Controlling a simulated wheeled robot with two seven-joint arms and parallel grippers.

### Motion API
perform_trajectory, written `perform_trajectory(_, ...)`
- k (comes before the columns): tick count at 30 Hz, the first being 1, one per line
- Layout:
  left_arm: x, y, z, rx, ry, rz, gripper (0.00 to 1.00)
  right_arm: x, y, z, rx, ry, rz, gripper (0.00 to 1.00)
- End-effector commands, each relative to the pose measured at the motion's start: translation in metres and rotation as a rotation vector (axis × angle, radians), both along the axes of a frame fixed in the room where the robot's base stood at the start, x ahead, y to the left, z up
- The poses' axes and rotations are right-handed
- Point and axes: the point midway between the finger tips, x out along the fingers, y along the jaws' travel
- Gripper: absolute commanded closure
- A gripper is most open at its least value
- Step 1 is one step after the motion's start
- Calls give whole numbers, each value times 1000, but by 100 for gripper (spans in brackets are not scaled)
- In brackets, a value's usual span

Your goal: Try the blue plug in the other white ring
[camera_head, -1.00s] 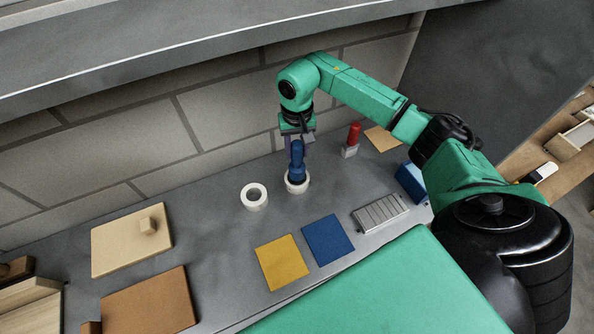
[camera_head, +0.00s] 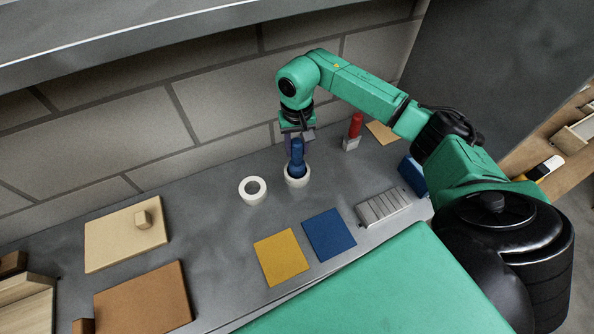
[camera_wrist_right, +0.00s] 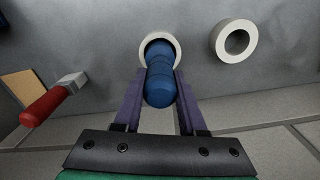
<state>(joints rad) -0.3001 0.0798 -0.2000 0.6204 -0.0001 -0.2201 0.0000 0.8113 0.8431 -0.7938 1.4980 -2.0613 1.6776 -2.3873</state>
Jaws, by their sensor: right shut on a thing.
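The blue plug (camera_head: 297,152) stands upright at the right-hand white ring (camera_head: 296,181) in the head view, its lower end within the ring's opening. How deep it sits is hidden. My right gripper (camera_wrist_right: 160,85) is shut on the blue plug, one purple finger on each side, as the right wrist view shows. The other white ring (camera_head: 253,190) lies empty on the grey counter to the left; it also shows at the upper right of the wrist view (camera_wrist_right: 222,52). My left gripper is not in view.
A red-handled thing in a grey block (camera_head: 353,130) stands right of the plug. A yellow square (camera_head: 269,252) and a blue square (camera_head: 341,240) lie in front. A ridged grey block (camera_head: 383,207), tan board (camera_head: 105,240) and brown board (camera_head: 145,305) lie around. The wall is close behind.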

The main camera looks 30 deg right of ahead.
Motion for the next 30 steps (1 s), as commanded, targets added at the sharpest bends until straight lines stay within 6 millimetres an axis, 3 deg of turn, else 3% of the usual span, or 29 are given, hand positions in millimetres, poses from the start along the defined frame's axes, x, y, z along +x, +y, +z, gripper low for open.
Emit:
perform_trajectory(14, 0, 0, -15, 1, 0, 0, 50, 0, 0, -16, 0, -1, 0, 100)
perform_trajectory(30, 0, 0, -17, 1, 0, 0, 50, 0, 0, -17, 0, -1, 0, 100)
